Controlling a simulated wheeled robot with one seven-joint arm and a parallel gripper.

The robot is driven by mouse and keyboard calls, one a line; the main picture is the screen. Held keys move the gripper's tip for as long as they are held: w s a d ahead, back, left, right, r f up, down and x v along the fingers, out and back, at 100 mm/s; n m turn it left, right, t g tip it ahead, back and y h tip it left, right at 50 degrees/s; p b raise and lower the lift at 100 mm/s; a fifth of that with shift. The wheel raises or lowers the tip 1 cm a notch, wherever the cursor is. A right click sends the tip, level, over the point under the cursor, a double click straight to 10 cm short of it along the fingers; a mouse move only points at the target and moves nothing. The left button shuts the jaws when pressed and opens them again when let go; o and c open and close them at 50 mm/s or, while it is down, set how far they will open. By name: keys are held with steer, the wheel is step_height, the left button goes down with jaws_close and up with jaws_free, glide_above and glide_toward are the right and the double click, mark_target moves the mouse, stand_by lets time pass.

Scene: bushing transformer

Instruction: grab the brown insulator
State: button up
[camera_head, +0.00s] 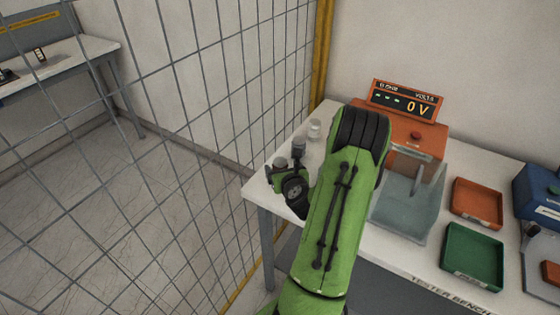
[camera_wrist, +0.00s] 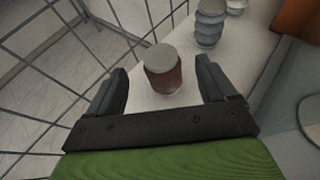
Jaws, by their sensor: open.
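The brown insulator (camera_wrist: 163,74), a short brown cylinder with a flat grey top, stands upright on the white bench near its left end. In the wrist view it stands between the two black fingers of my gripper (camera_wrist: 161,66), with a visible gap on each side. My gripper is open and holds nothing. In the head view my gripper (camera_head: 281,169) is low over the bench's left corner, and my green arm hides part of the bench. Only a small grey top there seems to be the insulator.
A grey ribbed insulator (camera_wrist: 210,22) stands close behind, to the right, with a pale one (camera_head: 314,130) beyond it. A wire mesh fence (camera_head: 200,130) runs along the bench's left side. An orange voltage tester (camera_head: 407,102), orange tray (camera_head: 477,201) and green tray (camera_head: 472,256) are to the right.

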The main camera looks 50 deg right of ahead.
mark_target(279, 161)
steer(key=p+x, duration=0.2)
steer(key=x, duration=0.5)
steer(key=shift+r, duration=0.1)
steer(key=shift+s, duration=0.1)
steer(key=shift+c, duration=1.2)
steer(key=c, duration=1)
